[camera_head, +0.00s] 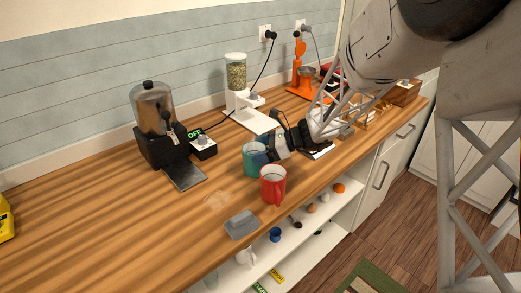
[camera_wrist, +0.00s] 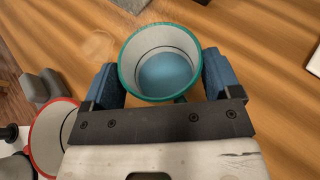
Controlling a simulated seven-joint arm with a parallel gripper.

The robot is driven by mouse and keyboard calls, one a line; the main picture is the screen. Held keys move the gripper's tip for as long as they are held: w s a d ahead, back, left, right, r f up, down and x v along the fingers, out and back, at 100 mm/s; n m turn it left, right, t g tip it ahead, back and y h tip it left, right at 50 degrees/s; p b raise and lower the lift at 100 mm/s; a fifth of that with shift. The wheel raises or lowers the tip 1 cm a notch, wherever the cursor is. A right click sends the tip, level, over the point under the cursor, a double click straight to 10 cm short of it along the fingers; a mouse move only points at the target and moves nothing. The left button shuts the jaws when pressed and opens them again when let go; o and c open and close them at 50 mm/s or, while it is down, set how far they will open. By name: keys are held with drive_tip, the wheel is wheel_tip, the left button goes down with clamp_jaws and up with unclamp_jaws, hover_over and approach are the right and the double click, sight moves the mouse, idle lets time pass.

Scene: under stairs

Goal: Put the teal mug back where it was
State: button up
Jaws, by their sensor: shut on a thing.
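The teal mug (camera_head: 251,158) is near the middle of the wooden counter, just behind and left of the red mug (camera_head: 273,184). In the wrist view the teal mug (camera_wrist: 160,62) shows from above, with a pale inside and a blue bottom. My gripper (camera_head: 264,152) reaches it from the right. Its blue fingers (camera_wrist: 162,82) stand on both sides of the mug, shut on it. I cannot tell whether the mug's base touches the counter. The red mug (camera_wrist: 52,135) also shows at lower left of the wrist view.
A grey block (camera_head: 240,224) lies near the counter's front edge. A dispenser (camera_head: 155,115) and a control box marked OFF (camera_head: 203,146) stand at the back left. A faint pale mark (camera_head: 217,200) is on the wood left of the red mug. The left counter is mostly clear.

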drive_tip(key=shift+f, duration=0.1)
drive_tip(key=o, duration=1.2)
drive_tip(key=shift+d, duration=0.15)
drive_tip(key=shift+v, duration=5.95)
